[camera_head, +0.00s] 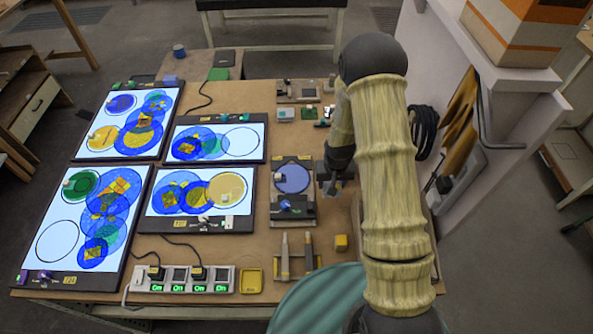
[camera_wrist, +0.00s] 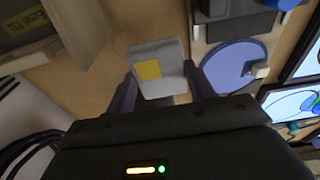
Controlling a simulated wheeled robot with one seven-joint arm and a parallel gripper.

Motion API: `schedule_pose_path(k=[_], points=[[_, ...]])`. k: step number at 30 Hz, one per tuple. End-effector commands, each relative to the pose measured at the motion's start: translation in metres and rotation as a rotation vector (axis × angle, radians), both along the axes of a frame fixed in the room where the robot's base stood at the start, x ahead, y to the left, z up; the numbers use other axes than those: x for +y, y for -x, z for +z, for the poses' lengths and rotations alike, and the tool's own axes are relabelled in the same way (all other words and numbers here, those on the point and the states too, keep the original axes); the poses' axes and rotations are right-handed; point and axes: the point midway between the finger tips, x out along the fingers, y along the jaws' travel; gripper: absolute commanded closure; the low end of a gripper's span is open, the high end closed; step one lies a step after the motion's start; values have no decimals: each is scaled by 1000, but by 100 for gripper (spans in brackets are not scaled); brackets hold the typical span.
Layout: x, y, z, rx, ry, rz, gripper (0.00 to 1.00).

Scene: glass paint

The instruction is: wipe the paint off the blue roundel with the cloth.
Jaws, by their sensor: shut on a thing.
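A blue roundel (camera_head: 291,180) lies flat on a grey stand right of the light panels, with a small pale block at its rim. In the wrist view the roundel (camera_wrist: 232,66) is right of my fingers; I cannot make out paint on it. My gripper (camera_head: 333,187) is just right of the stand, apart from the roundel. In the wrist view my gripper (camera_wrist: 160,88) is shut on a grey pad (camera_wrist: 155,52) with a yellow patch, which looks like the cloth. The pad is hidden in the head view.
Several lit panels (camera_head: 257,156) with coloured discs fill the table's left. Upright pale tools (camera_head: 284,258) and a yellow block (camera_head: 341,243) stand at the front. A switch strip (camera_head: 180,288) lies front left. A pillar stands right of my arm.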

Motion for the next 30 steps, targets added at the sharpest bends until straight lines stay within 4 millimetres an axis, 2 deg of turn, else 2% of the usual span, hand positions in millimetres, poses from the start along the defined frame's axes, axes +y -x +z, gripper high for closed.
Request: schedule_pose_path(k=[3,6,10,13,23,30], points=[[43,-22,-2,-9,2,17,64],[77,-33,4,-7,-2,24,64],[104,-40,13,-3,-10,24,64],[111,-40,16,1,-12,26,64],[111,-39,14,2,-13,27,64],[110,-39,-12,3,-12,25,64]])
